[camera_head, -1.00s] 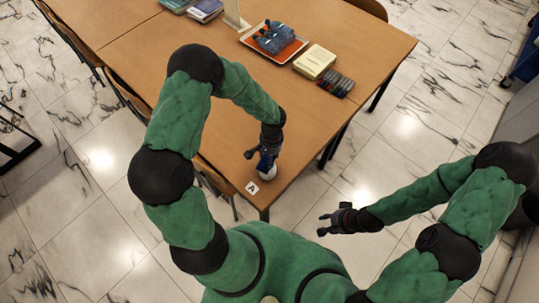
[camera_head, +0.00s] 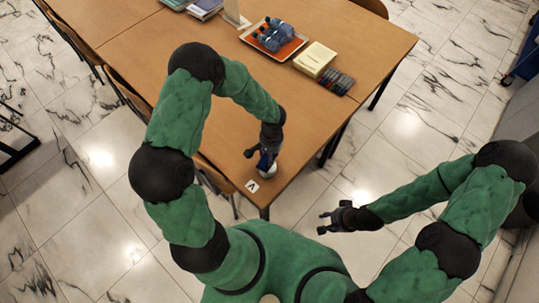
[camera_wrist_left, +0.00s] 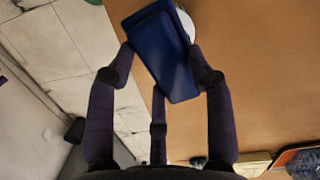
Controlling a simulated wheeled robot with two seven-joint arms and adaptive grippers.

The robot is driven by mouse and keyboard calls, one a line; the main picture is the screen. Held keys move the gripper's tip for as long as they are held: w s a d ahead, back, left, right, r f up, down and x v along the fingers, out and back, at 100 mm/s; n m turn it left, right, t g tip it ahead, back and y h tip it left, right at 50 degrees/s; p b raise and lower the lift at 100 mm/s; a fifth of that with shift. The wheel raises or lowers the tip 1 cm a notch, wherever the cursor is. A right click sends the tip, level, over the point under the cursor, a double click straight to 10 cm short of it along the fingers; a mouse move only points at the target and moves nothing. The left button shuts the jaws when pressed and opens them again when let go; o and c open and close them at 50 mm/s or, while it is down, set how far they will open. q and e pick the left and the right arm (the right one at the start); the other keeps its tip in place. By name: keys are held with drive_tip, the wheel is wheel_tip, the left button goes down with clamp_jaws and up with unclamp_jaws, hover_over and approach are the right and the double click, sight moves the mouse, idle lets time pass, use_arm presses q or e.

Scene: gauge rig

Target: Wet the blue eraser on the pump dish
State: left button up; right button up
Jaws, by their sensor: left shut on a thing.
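In the left wrist view my left gripper (camera_wrist_left: 162,78) is shut on the blue eraser (camera_wrist_left: 163,50), a dark blue block held tilted between the fingers. A white round thing, likely the pump dish (camera_wrist_left: 187,25), shows partly behind the eraser; the rest is hidden. In the head view my left gripper (camera_head: 262,158) is low over the table's near corner, with the white dish (camera_head: 270,170) right at its fingertips. I cannot tell whether the eraser touches the dish. My right gripper (camera_head: 326,222) is open and empty, out beyond the table's near edge.
Farther back are an orange tray (camera_head: 292,48) with blue items, a cream box (camera_head: 315,60), dark small blocks (camera_head: 336,81) and books (camera_head: 204,9). The table's middle is clear.

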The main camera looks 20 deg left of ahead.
use_arm(q)
drive_tip(key=shift+f+b, duration=0.85)
idle(0.8)
drive_tip(key=shift+r, duration=0.15)
idle(0.5)
drive_tip(key=shift+r+p, duration=2.2)
drive_tip(key=shift+r, duration=1.2)
drive_tip(key=shift+n, duration=0.4)
drive_tip(key=w+f+b, duration=0.2)
drive_tip(key=b, duration=0.5)
drive_tip(key=w+f+b, duration=0.2)
drive_tip(key=b, duration=0.4)
drive_tip(key=shift+d+b, duration=0.35)
drive_tip(key=shift+d, duration=0.05)
drive_tip(key=shift+w+b, duration=0.15)
drive_tip(key=shift+b, duration=0.25)
drive_tip(key=shift+d+r, duration=0.1)
drive_tip(key=shift+d, duration=0.05)
